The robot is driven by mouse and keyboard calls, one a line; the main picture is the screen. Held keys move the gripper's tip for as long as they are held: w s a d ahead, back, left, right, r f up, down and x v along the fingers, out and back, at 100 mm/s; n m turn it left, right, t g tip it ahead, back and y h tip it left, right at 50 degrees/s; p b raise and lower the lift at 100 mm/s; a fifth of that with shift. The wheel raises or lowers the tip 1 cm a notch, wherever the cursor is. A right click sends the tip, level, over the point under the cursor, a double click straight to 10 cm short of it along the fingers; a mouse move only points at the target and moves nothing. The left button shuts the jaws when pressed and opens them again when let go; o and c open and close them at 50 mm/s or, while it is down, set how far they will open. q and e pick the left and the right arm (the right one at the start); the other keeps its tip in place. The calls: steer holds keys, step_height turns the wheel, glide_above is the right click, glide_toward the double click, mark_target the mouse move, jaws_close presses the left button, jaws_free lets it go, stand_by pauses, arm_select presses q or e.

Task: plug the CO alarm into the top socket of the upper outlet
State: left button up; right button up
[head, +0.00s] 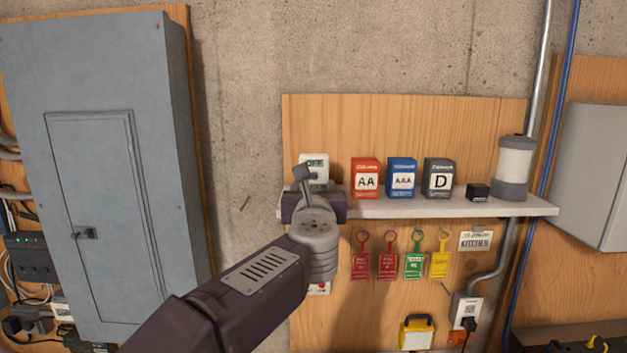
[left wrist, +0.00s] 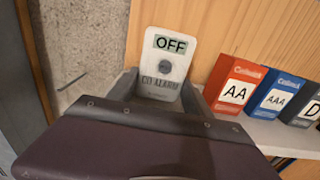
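The CO alarm (head: 316,165) is a small white box at the left end of the shelf. In the left wrist view the alarm (left wrist: 165,62) is upright and faces me, with "OFF" on its display. My left gripper (left wrist: 160,100) is at the alarm's lower part, one finger at each side. I cannot tell whether the fingers press on it. In the head view my wrist hides the fingertips and the alarm's base. A white outlet (head: 466,308) is on the board at lower right, with a black plug in its lower part. My right gripper is not in view.
The shelf (head: 400,209) also holds red, blue and dark battery boxes (head: 402,178), a small black block (head: 477,192) and a lantern (head: 514,165). Coloured tags (head: 388,262) hang below. A grey panel (head: 95,170) stands at left.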

mark_target(314, 174)
arm_select(q)
steer(key=shift+s, duration=0.2)
steer(key=shift+w+r, duration=0.1)
steer(key=shift+r, duration=0.05)
steer(key=shift+r+p, duration=0.2)
steer(key=shift+p, duration=0.1)
steer(key=shift+r+p, duration=1.1)
steer(key=shift+r, duration=0.2)
steer(key=shift+f, duration=0.1)
step_height(314, 174, down, 3)
steer(key=b, duration=0.3)
steer(key=s+b, duration=0.1)
steer(key=s, duration=0.5)
steer(key=shift+s+b, duration=0.15)
steer(key=shift+b, duration=0.15)
